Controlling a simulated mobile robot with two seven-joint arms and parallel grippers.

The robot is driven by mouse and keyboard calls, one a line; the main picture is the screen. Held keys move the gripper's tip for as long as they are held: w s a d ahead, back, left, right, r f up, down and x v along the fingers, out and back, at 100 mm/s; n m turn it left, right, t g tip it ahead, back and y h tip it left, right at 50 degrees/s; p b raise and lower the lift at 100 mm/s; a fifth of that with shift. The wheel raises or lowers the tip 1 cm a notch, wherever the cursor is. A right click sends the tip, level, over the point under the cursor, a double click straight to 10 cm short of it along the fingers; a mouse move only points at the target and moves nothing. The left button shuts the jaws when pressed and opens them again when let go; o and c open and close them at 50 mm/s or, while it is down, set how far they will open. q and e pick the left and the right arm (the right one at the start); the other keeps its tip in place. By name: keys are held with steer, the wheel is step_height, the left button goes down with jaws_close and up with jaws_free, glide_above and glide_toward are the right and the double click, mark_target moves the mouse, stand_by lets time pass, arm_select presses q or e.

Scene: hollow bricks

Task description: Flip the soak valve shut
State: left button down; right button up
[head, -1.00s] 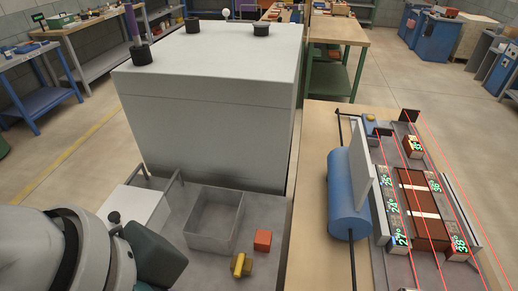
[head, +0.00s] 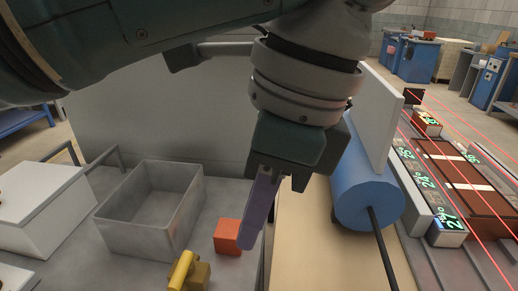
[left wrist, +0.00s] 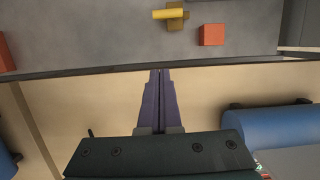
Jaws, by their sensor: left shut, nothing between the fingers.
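The valve is a small brass body (head: 199,276) with a bright yellow lever (head: 183,268), on the grey bench top near the bottom of the head view. In the left wrist view the lever (left wrist: 168,14) lies crosswise over the body, reaching left. My left gripper (head: 247,243) has purple fingers, shut and empty, pointing down to the right of the valve and apart from it. In the left wrist view its fingertips (left wrist: 165,72) are near the grey bench's edge, below the valve. My right gripper is not in view.
An orange block (head: 227,237) sits between the valve and my fingers in the head view. An open grey bin (head: 140,232) stands behind the valve. A blue cylinder (head: 362,190) and a white panel (head: 375,115) are to the right, beside the brick line.

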arm_select(q)
steer(key=shift+w+a+f+y, duration=0.15)
steer(key=shift+w+a+y, duration=0.15)
steer(key=shift+w, duration=0.25)
arm_select(e)
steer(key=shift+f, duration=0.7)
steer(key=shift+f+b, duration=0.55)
steer(key=shift+b, duration=0.2)
arm_select(q)
steer(key=p, duration=0.1)
glide_above(195, 268)
steer(key=s+d, duration=0.3)
steer(key=f, duration=1)
steer(key=shift+w+a, duration=0.1)
steer(key=shift+a, duration=0.15)
steer(key=shift+a+f, duration=0.25)
steer(key=shift+a, duration=0.15)
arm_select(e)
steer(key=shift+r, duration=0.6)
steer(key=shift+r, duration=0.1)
